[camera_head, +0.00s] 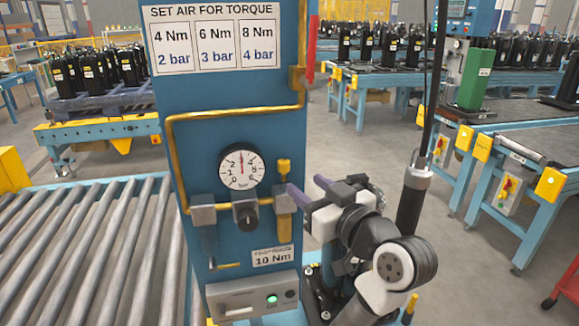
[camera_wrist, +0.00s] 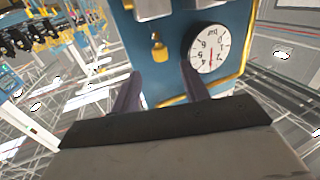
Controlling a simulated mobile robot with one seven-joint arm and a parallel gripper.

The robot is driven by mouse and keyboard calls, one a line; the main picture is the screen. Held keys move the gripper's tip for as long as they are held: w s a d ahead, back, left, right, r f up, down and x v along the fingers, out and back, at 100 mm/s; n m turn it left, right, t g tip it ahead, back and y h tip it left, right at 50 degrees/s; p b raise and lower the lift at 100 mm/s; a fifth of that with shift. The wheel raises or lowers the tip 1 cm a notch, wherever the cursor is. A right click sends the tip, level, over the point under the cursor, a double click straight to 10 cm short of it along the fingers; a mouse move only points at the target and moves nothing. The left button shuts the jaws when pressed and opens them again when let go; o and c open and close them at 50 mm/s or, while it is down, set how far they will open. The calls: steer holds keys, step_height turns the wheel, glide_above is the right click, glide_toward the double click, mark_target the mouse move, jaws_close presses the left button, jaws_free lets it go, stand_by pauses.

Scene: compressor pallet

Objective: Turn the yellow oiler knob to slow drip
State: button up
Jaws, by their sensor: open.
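The yellow oiler knob (camera_head: 284,165) sits on top of the brass-coloured oiler on the blue panel, right of the pressure gauge (camera_head: 241,166). In the wrist view the knob (camera_wrist: 158,47) appears upside down, beyond the fingertips and between their lines. My gripper (camera_head: 305,191) is at the panel's right edge, with its purple fingers beside the oiler. The wrist view shows the two fingers (camera_wrist: 161,84) apart with nothing between them. I cannot tell whether a finger touches the oiler body. The gauge needle points nearly straight up.
A dark regulator knob (camera_head: 246,216) sits below the gauge. A brass pipe (camera_head: 232,113) runs across the panel. A box with a green light (camera_head: 272,299) is below. A roller conveyor (camera_head: 85,250) stands left, and blue workbenches (camera_head: 548,150) stand right.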

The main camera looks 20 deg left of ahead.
mark_target(283, 170)
steer(key=p+x, duration=0.1)
steer(key=x, duration=0.6)
steer(key=shift+a, duration=0.1)
jaws_close()
steer(key=shift+t, duration=0.3)
steer(key=c, duration=1)
jaws_free()
steer(key=m+t+h, duration=0.2)
steer(key=m+h, duration=0.1)
steer(key=shift+s+a+t, duration=0.2)
steer(key=shift+a+t, duration=0.05)
steer(key=shift+t, duration=0.15)
steer(key=shift+s+a+m+t+h+p, duration=0.1)
steer(key=shift+a+m+t+h+p, duration=0.1)
steer(key=shift+m+t+h, duration=0.65)
steer(key=shift+s+a+m+t+h+p, duration=0.15)
steer(key=shift+m+h, duration=0.4)
steer(key=shift+h, duration=0.65)
steer(key=shift+w+a+m+t+h+p, duration=0.1)
steer(key=shift+m+t+h+p, duration=0.1)
steer(key=shift+m+t+h, duration=0.65)
steer(key=shift+g+h, duration=0.35)
steer(key=shift+h, duration=0.05)
